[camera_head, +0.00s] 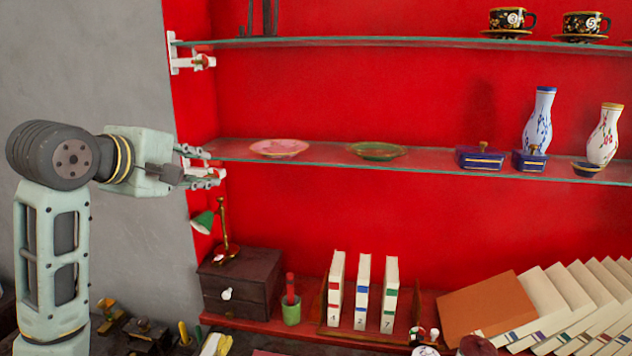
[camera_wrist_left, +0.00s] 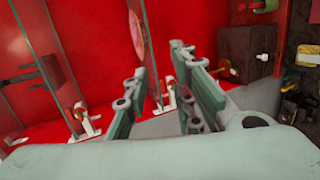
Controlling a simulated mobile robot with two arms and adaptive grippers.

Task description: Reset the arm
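My left gripper (camera_head: 213,169) is at the left end of the middle glass shelf, with its fingers pointing right toward the red back wall. A pink plate (camera_head: 279,148) and a green plate (camera_head: 377,151) lie on the middle shelf, to the right of the gripper. The pink plate also shows in the left wrist view (camera_wrist_left: 136,34), beyond the fingers. My right gripper is in neither view.
The glass shelf edge (camera_head: 440,169) and a white bracket (camera_head: 190,56) are near my left arm. Vases (camera_head: 539,120) stand at right.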

